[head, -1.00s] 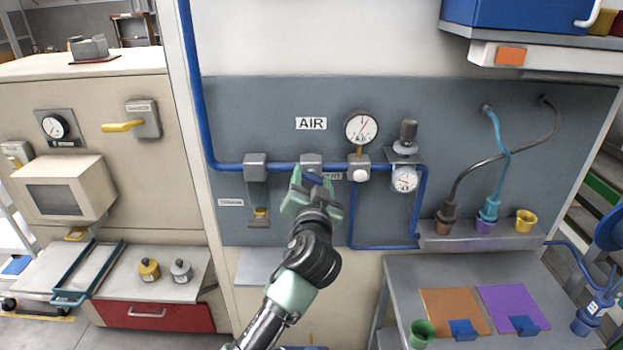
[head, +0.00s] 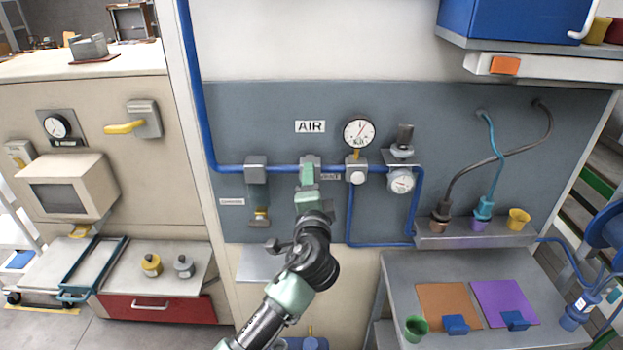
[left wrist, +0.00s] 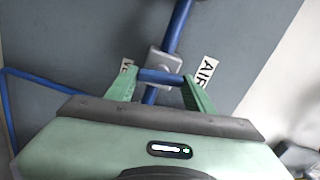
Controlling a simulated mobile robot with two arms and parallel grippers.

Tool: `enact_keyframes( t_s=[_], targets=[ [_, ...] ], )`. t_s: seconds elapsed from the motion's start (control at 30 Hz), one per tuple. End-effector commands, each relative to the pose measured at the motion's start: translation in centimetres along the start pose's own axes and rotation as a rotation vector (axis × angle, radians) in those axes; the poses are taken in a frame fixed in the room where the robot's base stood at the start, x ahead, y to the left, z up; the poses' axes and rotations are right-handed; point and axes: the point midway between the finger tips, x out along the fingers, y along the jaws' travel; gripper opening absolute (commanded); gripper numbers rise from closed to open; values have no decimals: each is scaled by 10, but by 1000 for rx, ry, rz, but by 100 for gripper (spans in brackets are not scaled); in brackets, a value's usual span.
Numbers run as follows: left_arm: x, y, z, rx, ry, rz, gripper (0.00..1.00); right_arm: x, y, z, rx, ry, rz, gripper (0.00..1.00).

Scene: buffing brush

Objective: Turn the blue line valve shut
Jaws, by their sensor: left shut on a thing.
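The blue line (head: 230,168) runs across the grey wall panel below the AIR sign (head: 310,127). My left gripper (head: 308,172) is at the valve on this line, mostly covering it in the head view. In the left wrist view, my left gripper's green fingers (left wrist: 160,78) are shut on the ends of the blue valve handle (left wrist: 160,76). The grey valve body (left wrist: 163,60) sits just behind it on the blue pipe. The handle lies across the pipe, roughly at a right angle. My right gripper is not in view.
A round gauge (head: 358,133) above a grey block with a white knob and a regulator (head: 401,180) are close on the right. A grey block (head: 256,174) with a hanging drain is on the left. A shelf with cups and hoses (head: 470,238) is further right.

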Motion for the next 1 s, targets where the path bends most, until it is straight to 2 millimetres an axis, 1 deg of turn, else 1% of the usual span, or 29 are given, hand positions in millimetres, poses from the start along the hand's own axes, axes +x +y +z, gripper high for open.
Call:
enact_keyframes(
  t_s=[0.03,0.2,0.4,0.93,0.97,1.0],
  targets=[
    [0,-1,-1,31,2,1,12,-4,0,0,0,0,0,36],
    [0,0,-1,118,2,0,12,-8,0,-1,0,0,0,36],
    [0,1,-1,176,2,1,12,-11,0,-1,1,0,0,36],
    [0,2,0,198,2,1,12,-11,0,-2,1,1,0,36],
    [0,2,0,198,2,1,58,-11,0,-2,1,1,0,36],
    [0,2,0,198,2,1,69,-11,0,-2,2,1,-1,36]
  ],
)
